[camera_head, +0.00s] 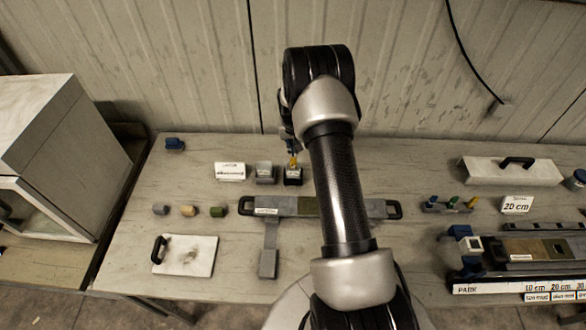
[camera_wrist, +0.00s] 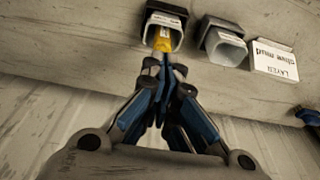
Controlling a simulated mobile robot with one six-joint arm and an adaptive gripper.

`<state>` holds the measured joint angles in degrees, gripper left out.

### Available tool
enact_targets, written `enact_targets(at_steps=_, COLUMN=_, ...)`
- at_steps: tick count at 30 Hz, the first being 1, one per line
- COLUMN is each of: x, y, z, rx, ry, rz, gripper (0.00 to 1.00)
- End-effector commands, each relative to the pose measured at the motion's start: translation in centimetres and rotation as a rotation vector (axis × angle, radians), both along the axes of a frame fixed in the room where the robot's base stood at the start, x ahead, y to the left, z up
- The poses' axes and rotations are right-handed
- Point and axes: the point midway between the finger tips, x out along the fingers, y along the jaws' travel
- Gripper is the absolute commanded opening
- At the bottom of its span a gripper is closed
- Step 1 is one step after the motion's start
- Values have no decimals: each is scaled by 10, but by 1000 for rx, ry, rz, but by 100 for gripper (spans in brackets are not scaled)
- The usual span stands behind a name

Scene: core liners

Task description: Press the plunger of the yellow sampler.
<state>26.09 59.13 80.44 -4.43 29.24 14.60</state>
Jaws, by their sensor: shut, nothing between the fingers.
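A yellow piece (camera_head: 293,161), which looks like the sampler, stands in a black square cup (camera_head: 292,178) at the back of the table, left of my arm. The wrist view shows the yellow piece (camera_wrist: 163,41) inside the mouth of the black cup (camera_wrist: 165,17). My gripper (camera_wrist: 166,66) is shut and empty, its blue-sided fingertips close by the yellow piece. I cannot tell whether they touch it. The plunger cannot be told apart clearly. In the head view my arm hides most of the gripper.
A grey cup (camera_head: 265,173) and a white label card (camera_head: 230,171) stand left of the black cup. A long grey liner tray (camera_head: 285,206) lies in front. A small rack (camera_head: 446,209) with blue, green and yellow pieces stands right. The wall is close behind.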

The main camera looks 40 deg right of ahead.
Motion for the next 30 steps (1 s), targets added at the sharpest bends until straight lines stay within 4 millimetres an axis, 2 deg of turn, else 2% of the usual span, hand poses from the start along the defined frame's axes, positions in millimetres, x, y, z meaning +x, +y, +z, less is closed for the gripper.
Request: enact_targets(at_steps=30, x=0, y=0, z=-15, rx=0, ry=0, rz=0, gripper=0)
